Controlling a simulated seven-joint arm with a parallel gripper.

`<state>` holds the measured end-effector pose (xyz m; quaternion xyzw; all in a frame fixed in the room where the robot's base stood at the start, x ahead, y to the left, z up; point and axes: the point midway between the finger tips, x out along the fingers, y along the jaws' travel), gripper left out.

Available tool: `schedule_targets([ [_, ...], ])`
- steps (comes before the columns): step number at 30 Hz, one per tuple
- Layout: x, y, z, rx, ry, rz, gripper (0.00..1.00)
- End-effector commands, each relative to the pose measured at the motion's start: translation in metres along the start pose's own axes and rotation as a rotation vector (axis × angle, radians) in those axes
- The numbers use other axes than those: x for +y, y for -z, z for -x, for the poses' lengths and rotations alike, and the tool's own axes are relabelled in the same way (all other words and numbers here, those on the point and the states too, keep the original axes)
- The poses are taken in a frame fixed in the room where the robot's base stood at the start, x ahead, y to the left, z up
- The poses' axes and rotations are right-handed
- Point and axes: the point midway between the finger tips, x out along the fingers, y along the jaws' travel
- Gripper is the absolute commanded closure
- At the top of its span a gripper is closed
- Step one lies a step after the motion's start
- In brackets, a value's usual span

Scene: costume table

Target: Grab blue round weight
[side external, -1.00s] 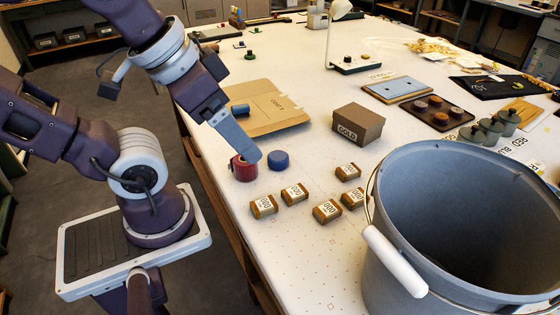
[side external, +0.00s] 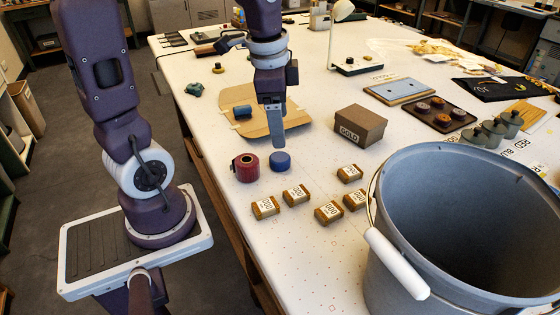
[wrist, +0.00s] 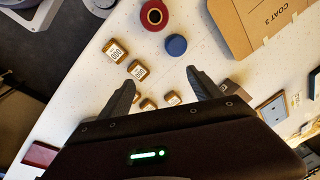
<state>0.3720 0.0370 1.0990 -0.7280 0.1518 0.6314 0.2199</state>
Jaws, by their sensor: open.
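The blue round weight (side external: 280,161) lies on the white table, just right of a red round spool-like piece (side external: 245,167). In the wrist view the blue weight (wrist: 176,45) is beyond my fingertips, with the red piece (wrist: 153,15) to its upper left. My gripper (side external: 277,140) is above the table; in the side view its fingers overlap the area just behind the blue weight. In the wrist view my gripper (wrist: 160,80) has its two fingers spread apart with nothing between them at the tips.
Several tan labelled blocks (side external: 296,194) lie in front of the weight. A brown GOLD box (side external: 359,126) stands to the right, and a large grey bucket (side external: 396,200) at the front right. A cardboard piece (side external: 240,97) lies behind. Bare table surrounds the blue weight's right side.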

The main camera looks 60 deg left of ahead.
Motion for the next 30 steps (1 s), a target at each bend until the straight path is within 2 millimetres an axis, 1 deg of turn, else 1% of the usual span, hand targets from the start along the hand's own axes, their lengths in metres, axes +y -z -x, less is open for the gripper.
schedule_targets([
  [1, -0.019, -0.002, -0.023, -0.04, -0.041, -0.064, 0.26],
  [3, -0.037, -0.006, -0.05, -0.069, -0.086, -0.159, 0.26],
  [6, -0.052, -0.012, -0.073, -0.085, -0.13, -0.245, 0.26],
  [9, -0.055, -0.015, -0.087, -0.089, -0.146, -0.279, 0.26],
  [14, -0.052, -0.016, -0.11, -0.09, -0.148, -0.282, 0.26],
  [18, -0.049, -0.015, -0.137, -0.09, -0.149, -0.281, 0.26],
  [22, -0.047, -0.017, -0.151, -0.089, -0.145, -0.282, 0.26],
  [28, -0.048, -0.017, -0.152, -0.088, -0.143, -0.281, 0.26],
  [29, -0.048, -0.017, -0.152, -0.088, -0.143, -0.281, 0.3],
  [30, -0.047, -0.017, -0.151, -0.088, -0.143, -0.281, 0.38],
])
